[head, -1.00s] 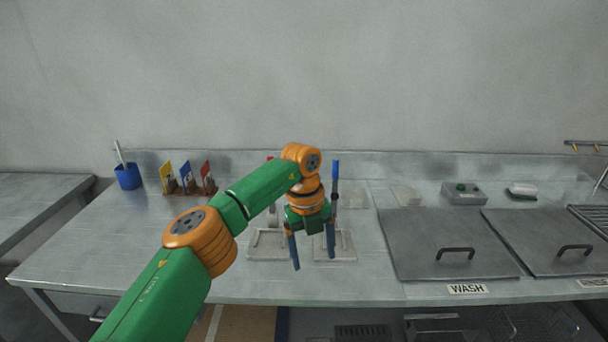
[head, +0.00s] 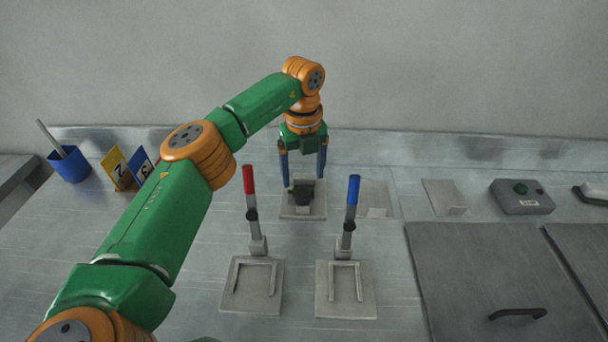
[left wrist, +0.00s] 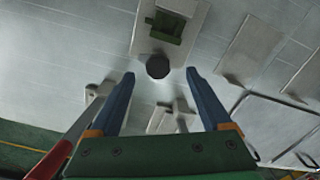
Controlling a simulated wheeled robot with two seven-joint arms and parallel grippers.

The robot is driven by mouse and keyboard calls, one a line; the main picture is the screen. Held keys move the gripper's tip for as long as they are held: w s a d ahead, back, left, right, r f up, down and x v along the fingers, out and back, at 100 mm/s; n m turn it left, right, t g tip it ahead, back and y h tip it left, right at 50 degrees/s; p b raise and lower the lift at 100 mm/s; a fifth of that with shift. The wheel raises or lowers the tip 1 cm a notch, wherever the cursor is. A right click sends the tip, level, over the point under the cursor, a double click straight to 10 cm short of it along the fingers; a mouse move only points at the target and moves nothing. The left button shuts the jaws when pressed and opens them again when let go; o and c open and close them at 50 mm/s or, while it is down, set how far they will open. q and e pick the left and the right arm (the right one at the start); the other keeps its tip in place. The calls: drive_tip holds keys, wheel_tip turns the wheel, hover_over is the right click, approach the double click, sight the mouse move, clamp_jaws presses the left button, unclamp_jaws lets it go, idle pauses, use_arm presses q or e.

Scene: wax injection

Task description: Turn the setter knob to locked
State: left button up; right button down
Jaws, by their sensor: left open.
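A small fixture plate (head: 290,213) lies on the bench behind two upright levers, with a dark block or knob (head: 303,194) on it. In the left wrist view a dark round knob (left wrist: 158,66) sits at the near end of the plate, beside a green block (left wrist: 168,27). I cannot tell the knob's setting. My left gripper (head: 304,178) is open, pointing down at this fixture. In the left wrist view its blue fingers (left wrist: 159,74) are on either side of the knob in the picture; contact is not visible. My right gripper is not in view.
A red-handled lever (head: 249,190) and a blue-handled lever (head: 352,195) stand in front of the fixture. A grey box with a green button (head: 521,198) is at right, near a metal lid (head: 480,270). A blue cup (head: 70,165) and number cards (head: 116,168) are at left.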

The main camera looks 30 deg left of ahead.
sight(303, 195)
use_arm(q)
drive_tip(key=f, duration=0.1)
drive_tip(key=s, duration=0.1)
drive_tip(key=f, duration=0.1)
drive_tip(key=shift+s+d+f+p, duration=0.25)
drive_tip(key=shift+d+f+p, duration=0.05)
drive_tip(key=shift+f+p, duration=0.1)
drive_tip(key=shift+w+a+f, duration=0.1)
drive_tip(key=shift+w+f, duration=0.05)
drive_tip(key=shift+f, duration=0.8)
drive_tip(key=shift+w+a+f, duration=0.1)
drive_tip(key=shift+w+f, duration=0.15)
drive_tip(key=shift+s+r, duration=0.1)
drive_tip(key=shift+s, duration=0.05)
drive_tip(key=c, duration=0.5)
clamp_jaws()
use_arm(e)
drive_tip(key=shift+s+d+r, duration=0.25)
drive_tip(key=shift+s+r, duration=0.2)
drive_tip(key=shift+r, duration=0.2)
